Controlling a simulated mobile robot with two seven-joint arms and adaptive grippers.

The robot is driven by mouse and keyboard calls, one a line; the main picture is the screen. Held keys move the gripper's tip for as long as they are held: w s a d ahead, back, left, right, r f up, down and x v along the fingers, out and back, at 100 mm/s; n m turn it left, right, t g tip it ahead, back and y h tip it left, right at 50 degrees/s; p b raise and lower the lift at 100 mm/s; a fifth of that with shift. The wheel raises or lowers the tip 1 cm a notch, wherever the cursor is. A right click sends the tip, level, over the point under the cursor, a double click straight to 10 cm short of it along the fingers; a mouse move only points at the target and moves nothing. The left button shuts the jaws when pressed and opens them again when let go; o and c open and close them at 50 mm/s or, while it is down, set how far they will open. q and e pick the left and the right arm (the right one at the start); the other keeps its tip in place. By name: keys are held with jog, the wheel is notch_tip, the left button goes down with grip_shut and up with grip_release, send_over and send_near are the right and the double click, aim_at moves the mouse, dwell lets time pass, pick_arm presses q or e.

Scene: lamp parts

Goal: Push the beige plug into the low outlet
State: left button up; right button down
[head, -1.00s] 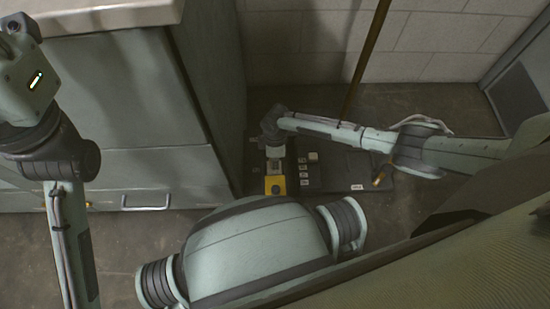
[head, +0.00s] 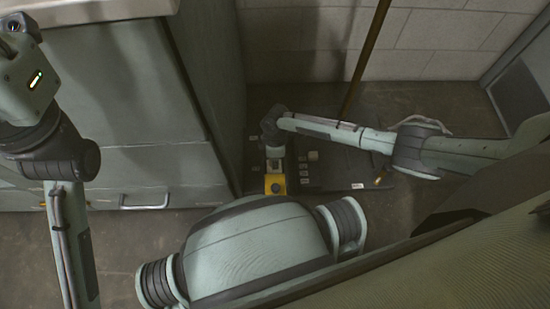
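My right arm reaches in from the right, low over the floor, and its hand (head: 275,155) is near the cabinet's right side, just behind a yellow block with a dark round spot (head: 275,184). The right fingers are too small and too covered to tell whether they are open or shut, or what they hold. I cannot make out the beige plug or the low outlet; the hand may cover them. My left arm stands at the left edge with its wrist at the upper left; its gripper fingers are not in view.
A grey-green cabinet (head: 150,110) with a handle fills the left. A dark flat panel (head: 340,170) with several small pale pieces lies right of the hand. A brown pole (head: 366,60) rises behind my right forearm. A pale block wall (head: 440,50) closes the back.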

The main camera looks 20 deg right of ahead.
jog(key=shift+f+b, duration=0.6)
jog(key=shift+f, duration=0.4)
dwell(1.8)
jog(key=c, duration=1.3)
grip_release()
jog(key=shift+r, duration=0.1)
notch_tip(320, 180, up, 12)
jog(key=shift+f, duration=0.1)
